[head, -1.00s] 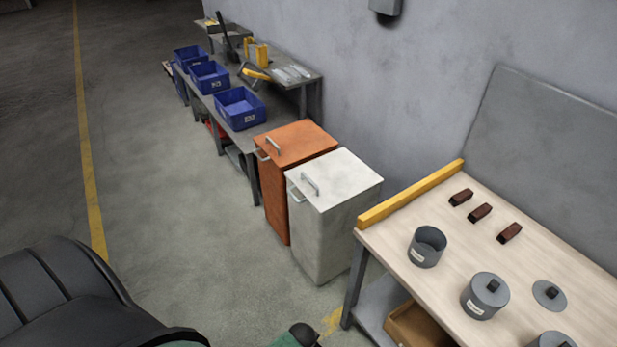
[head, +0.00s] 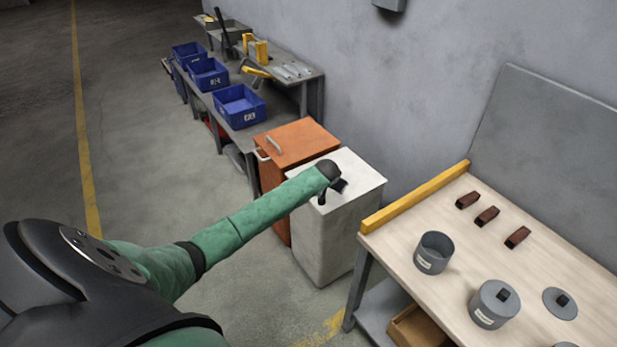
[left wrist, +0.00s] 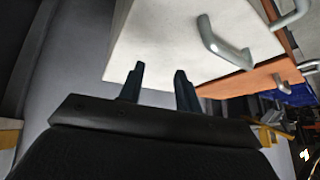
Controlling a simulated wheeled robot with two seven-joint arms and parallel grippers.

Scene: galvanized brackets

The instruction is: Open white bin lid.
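The white bin (head: 332,244) stands between the orange bin and the wooden workbench. Its lid (head: 362,180) lies flat and closed. My left arm reaches in from the left, and my left gripper (head: 331,192) is over the lid. My wrist hides the lid's handle in the head view. In the left wrist view the grey bar handle (left wrist: 226,47) stands on the white lid (left wrist: 165,35), to the right of and beyond the fingers. My left gripper (left wrist: 160,76) is open there, with two dark fingers apart and nothing between them. My right gripper is not in view.
The orange bin (head: 299,142) stands beside the white one. The wooden workbench (head: 465,235) with a yellow edge rail (head: 415,197) is close on the right. A grey table with blue crates (head: 239,107) is behind. The floor at left is open.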

